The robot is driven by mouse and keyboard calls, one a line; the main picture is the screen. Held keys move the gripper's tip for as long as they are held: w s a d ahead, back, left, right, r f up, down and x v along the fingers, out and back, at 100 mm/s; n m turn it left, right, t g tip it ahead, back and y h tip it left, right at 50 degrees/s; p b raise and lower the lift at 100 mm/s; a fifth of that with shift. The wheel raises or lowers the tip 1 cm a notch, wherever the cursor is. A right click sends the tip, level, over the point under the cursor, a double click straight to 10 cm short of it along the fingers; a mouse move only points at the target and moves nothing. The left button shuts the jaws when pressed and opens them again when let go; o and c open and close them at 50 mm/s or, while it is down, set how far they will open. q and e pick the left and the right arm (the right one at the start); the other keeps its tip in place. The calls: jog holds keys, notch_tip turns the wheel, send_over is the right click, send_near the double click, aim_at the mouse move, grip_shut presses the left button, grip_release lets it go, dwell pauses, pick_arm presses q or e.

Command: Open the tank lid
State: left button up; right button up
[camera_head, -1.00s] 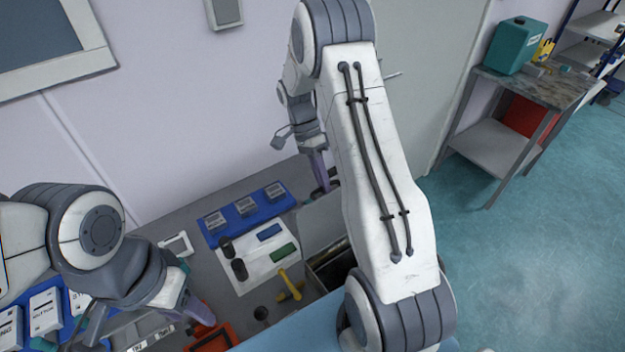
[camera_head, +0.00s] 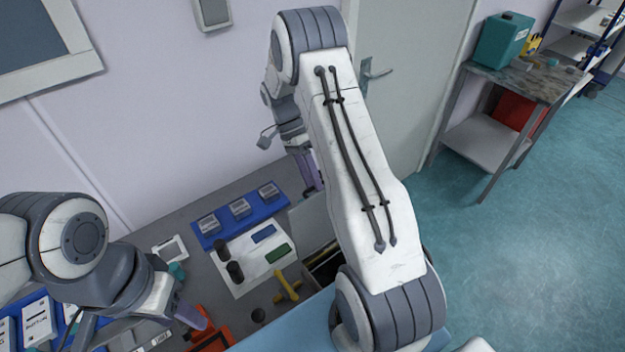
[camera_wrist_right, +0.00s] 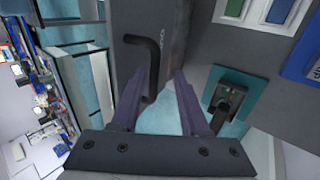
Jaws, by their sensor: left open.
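The tank (camera_head: 325,268) sits in the bench, partly hidden by my right arm; its dark inside shows. Its grey lid (camera_head: 308,216) appears raised at the back of the opening. In the right wrist view the lid (camera_wrist_right: 176,30) is a dark grey panel with a black bent handle (camera_wrist_right: 152,62). My right gripper (camera_head: 308,180) is by the lid; in the wrist view its fingers (camera_wrist_right: 157,78) are spread apart on either side of the handle's lower part. Contact cannot be told. My left gripper (camera_head: 190,312) is open, low at the left over the bench, away from the tank.
Left of the tank are a white panel with black knobs (camera_head: 247,257), a blue block rack (camera_head: 240,222) and a yellow tap-like part (camera_head: 287,286).

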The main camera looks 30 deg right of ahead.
jog(key=b+v, duration=0.3)
jog(key=v, duration=0.7)
jog(key=shift+r+b, duration=0.25)
jog(key=shift+b, duration=0.05)
jog(key=shift+w+d, duration=0.1)
